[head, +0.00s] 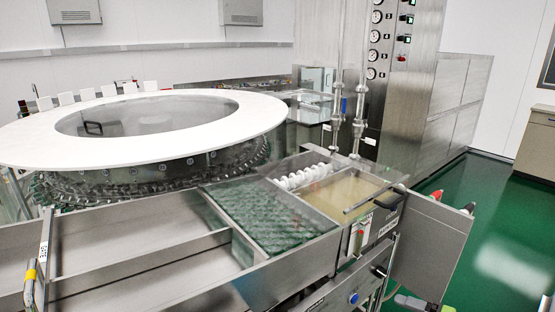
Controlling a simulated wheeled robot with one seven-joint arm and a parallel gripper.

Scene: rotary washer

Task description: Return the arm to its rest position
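My gripper does not show in the head view, and I cannot tell how it or the arm is posed. The rotary washer fills the left and middle of the view. Its wide white ring (68,153) surrounds a clear round centre, with a band of metal holders (150,180) beneath the rim.
A steel infeed trough (120,262) runs along the front left. Beside it are a compartment packed with clear glass items (262,218) and a tan-floored bin (345,192). A steel side panel (432,245) juts out right. Green floor (500,235) is open beyond, before a cabinet (537,145).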

